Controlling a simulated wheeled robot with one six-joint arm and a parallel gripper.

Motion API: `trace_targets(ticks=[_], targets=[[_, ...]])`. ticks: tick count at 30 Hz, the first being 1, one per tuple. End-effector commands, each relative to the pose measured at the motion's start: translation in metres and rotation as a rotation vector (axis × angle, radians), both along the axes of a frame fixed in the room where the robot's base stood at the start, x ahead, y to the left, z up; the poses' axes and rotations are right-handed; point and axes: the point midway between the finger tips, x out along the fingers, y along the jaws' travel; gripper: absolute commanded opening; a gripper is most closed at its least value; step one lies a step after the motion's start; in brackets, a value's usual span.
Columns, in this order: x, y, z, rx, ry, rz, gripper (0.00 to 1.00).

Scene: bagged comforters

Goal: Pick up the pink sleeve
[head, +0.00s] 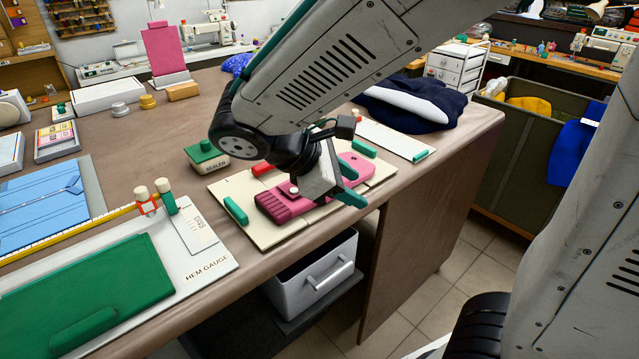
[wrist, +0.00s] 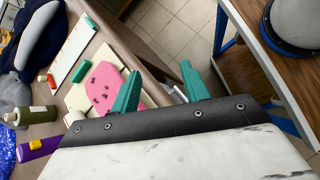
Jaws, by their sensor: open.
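The pink sleeve (head: 278,208), with a ribbed cuff at its near left end, lies flat on a cream board (head: 259,237) at the table's front edge. My gripper (head: 350,185) is open, over the sleeve's right part and the board's front side, and hides some of the sleeve. In the wrist view the sleeve (wrist: 103,84) shows dark spots and lies mostly left of my gripper (wrist: 161,68). The left teal finger overlaps its edge in the picture. I cannot tell whether a finger touches the sleeve.
A green-topped sealer (head: 207,156) stands left of the board. The hem gauge board (head: 205,262) with green cloth (head: 90,290) lies at front left. A navy and white garment (head: 412,101) lies behind at right. A grey drawer (head: 312,276) is below the table edge; floor lies right.

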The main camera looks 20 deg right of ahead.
Motion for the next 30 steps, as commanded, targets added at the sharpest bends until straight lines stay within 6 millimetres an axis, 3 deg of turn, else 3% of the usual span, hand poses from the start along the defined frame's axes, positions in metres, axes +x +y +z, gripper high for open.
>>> trace_targets(ticks=[1, 6, 12, 30], targets=[[0.013, 0.017, -0.007, -0.073, 0.050, 0.102, 0.45], [0.046, 0.063, -0.022, -0.277, 0.159, 0.367, 0.45], [0.061, 0.090, -0.031, -0.389, 0.209, 0.500, 0.45], [0.083, 0.030, -0.064, -0.397, 0.213, 0.507, 0.45]])
